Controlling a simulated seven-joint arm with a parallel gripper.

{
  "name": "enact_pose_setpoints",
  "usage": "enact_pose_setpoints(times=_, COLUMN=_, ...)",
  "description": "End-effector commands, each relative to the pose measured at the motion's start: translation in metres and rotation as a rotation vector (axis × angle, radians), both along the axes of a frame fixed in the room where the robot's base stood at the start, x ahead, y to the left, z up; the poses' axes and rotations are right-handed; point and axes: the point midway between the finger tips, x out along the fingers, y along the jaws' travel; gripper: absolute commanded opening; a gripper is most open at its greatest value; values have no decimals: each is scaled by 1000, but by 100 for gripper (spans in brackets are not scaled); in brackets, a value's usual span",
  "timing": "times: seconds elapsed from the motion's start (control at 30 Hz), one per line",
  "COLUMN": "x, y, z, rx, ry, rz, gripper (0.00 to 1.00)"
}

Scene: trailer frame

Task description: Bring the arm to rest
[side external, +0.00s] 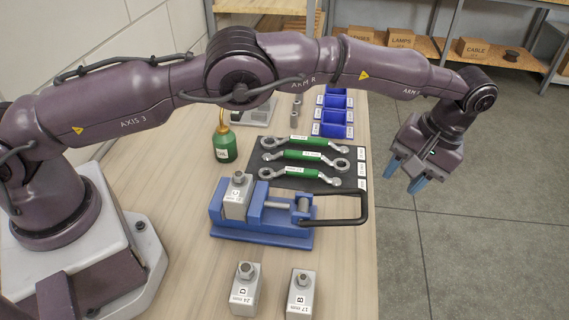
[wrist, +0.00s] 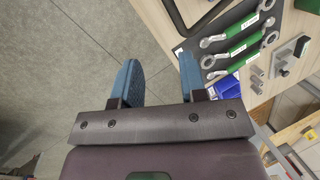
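My gripper (side external: 404,179) hangs out past the right edge of the bench, above the grey floor, with its blue fingers pointing down. In the wrist view my gripper (wrist: 160,82) has its two blue fingers apart with nothing between them, so it is open and empty. My arm stretches across the bench from its base at the left. It passes above the far part of the bench and touches nothing that I can see.
On the bench (side external: 180,270) are a blue vise (side external: 262,238) holding block C (side external: 238,199), wrenches on a dark mat (side external: 312,185), blocks D (side external: 245,288) and B (side external: 300,292), a green bottle (side external: 224,146) and blue bins (side external: 333,115). Shelves (side external: 430,48) stand behind. Floor at right is clear.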

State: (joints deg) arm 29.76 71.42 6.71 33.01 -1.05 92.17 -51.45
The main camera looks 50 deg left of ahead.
Motion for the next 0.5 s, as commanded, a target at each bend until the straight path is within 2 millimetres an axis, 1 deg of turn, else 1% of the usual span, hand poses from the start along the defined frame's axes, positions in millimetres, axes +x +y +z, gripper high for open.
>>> enact_pose_setpoints(times=0.17, x=-5, y=30, z=32, rx=-85, ry=-6, rz=-153, gripper=39)
enact_pose_setpoints(times=0.27, x=-15, y=53, z=59, rx=-135, ry=-29, rz=-237, gripper=39)
enact_pose_setpoints(times=0.3, x=-21, y=63, z=70, rx=-155, ry=-42, rz=-270, gripper=39)
enact_pose_setpoints(times=0.37, x=-32, y=78, z=87, rx=-180, ry=-63, rz=-315, gripper=39)
enact_pose_setpoints(times=0.4, x=-40, y=88, z=98, rx=-196, ry=-80, rz=-342, gripper=39)
enact_pose_setpoints(times=0.47, x=-54, y=102, z=113, rx=-215, ry=-105, rz=-383, gripper=39)
enact_pose_setpoints(times=0.5, x=-65, y=112, z=122, rx=-227, ry=-125, rz=-406, gripper=39)
